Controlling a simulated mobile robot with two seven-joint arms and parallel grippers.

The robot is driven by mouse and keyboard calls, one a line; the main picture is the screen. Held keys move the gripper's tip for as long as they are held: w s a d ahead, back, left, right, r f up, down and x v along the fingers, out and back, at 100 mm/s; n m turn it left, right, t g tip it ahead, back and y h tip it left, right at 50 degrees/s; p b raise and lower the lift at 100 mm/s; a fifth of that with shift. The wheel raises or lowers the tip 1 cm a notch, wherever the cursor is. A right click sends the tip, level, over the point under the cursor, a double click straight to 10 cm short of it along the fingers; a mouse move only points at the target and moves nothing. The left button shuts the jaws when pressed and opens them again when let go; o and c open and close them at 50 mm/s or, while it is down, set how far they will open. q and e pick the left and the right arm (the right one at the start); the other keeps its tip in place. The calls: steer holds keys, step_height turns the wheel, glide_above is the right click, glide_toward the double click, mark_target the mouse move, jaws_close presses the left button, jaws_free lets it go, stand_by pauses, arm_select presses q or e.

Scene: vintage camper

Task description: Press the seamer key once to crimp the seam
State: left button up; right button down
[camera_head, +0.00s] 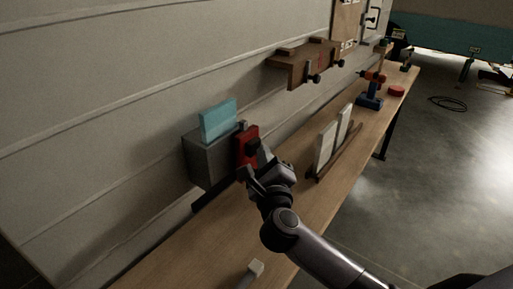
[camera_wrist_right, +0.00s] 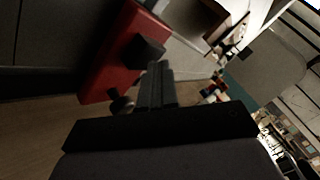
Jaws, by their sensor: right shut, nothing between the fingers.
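The seamer appears to be the grey box (camera_head: 208,160) against the wall, with a light blue block (camera_head: 218,120) on top and a red panel (camera_head: 241,148) on its front right side. The red panel (camera_wrist_right: 108,62) fills the upper left of the right wrist view. A black key (camera_wrist_right: 140,52) sticks out from it; a smaller dark knob (camera_wrist_right: 122,103) is lower down. My right gripper (camera_head: 259,163) is shut and empty. Its fingertips (camera_wrist_right: 158,72) are right at the key; I cannot tell whether they touch. My left gripper is out of view.
The wooden bench (camera_head: 190,255) runs along the wall. White panels (camera_head: 326,147) stand in a brown rack beyond my gripper. A wooden wall shelf (camera_head: 308,65) hangs above. A pale-headed tool (camera_head: 256,267) lies in front.

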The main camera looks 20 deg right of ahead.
steer(key=shift+w+a, duration=0.25)
steer(key=shift+w, duration=0.1)
stand_by(0.3)
stand_by(0.4)
steer(key=shift+s+d+p, duration=0.3)
steer(key=shift+s, duration=0.2)
steer(key=shift+s+d+p, duration=0.25)
steer(key=shift+s+p, duration=0.05)
steer(key=shift+s, duration=0.15)
steer(key=s, duration=0.1)
steer(key=s+d+p, duration=0.1)
steer(key=s, duration=0.1)
steer(key=s+d+p, duration=0.1)
steer(key=shift+s+d, duration=0.15)
steer(key=shift+d, duration=0.1)
steer(key=shift+r, duration=0.1)
stand_by(0.4)
